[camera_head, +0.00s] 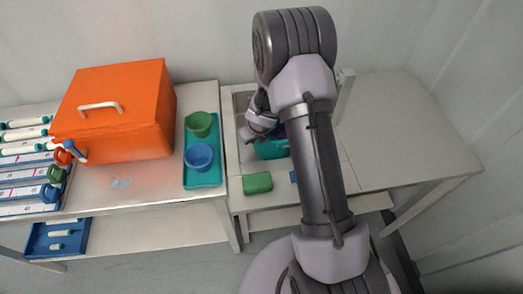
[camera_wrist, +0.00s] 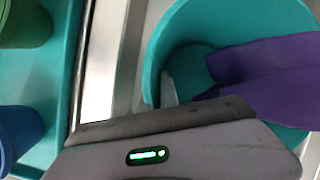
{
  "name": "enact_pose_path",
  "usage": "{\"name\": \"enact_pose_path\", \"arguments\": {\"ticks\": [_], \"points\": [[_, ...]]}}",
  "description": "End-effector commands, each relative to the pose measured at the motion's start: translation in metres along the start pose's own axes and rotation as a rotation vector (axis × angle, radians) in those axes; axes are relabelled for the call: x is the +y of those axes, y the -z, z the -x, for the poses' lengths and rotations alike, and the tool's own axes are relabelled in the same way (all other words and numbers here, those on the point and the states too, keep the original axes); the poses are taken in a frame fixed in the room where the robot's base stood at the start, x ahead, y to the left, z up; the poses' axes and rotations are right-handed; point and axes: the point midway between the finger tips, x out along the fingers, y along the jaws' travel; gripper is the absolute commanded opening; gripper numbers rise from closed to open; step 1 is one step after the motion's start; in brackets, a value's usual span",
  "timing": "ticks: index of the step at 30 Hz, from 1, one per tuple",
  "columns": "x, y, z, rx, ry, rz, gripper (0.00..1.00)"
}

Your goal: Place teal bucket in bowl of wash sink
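The teal bucket (camera_head: 271,150) is at the front part of the wash sink (camera_head: 241,112), within its outline in the head view. I cannot tell whether it rests on the bowl's floor or is held above it. In the wrist view the bucket (camera_wrist: 225,25) is large and open towards the camera, with a purple cloth (camera_wrist: 265,65) inside. My gripper (camera_head: 262,128) is at the bucket's rim. One pale finger (camera_wrist: 169,90) shows inside the bucket, near its left wall. The other finger is not clearly seen, so its grip is unclear. My arm hides the sink's right part.
Left of the sink, a table holds a teal tray (camera_head: 205,181) with a green cup (camera_head: 199,123) and a blue cup (camera_head: 199,157), and an orange box (camera_head: 118,112). A green sponge (camera_head: 258,183) lies before the sink. The counter at right (camera_head: 410,130) is clear.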

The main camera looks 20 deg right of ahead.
Motion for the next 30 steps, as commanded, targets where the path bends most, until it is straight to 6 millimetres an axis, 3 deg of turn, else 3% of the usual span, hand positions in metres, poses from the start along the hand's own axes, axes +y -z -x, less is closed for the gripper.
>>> {"name": "enact_pose_path", "arguments": {"ticks": [7,18,21,22,30], "points": [[0.004,0.016,-0.04,-0.001,0.001,0.0,0.0],[0.004,0.016,-0.04,-0.002,0.001,0.0,0.0],[0.004,0.015,-0.038,-0.001,0.0,0.0,0.25],[0.004,0.015,-0.038,-0.001,0.0,0.0,0.27],[0.004,0.015,-0.037,-0.001,0.0,-0.001,0.27]]}}
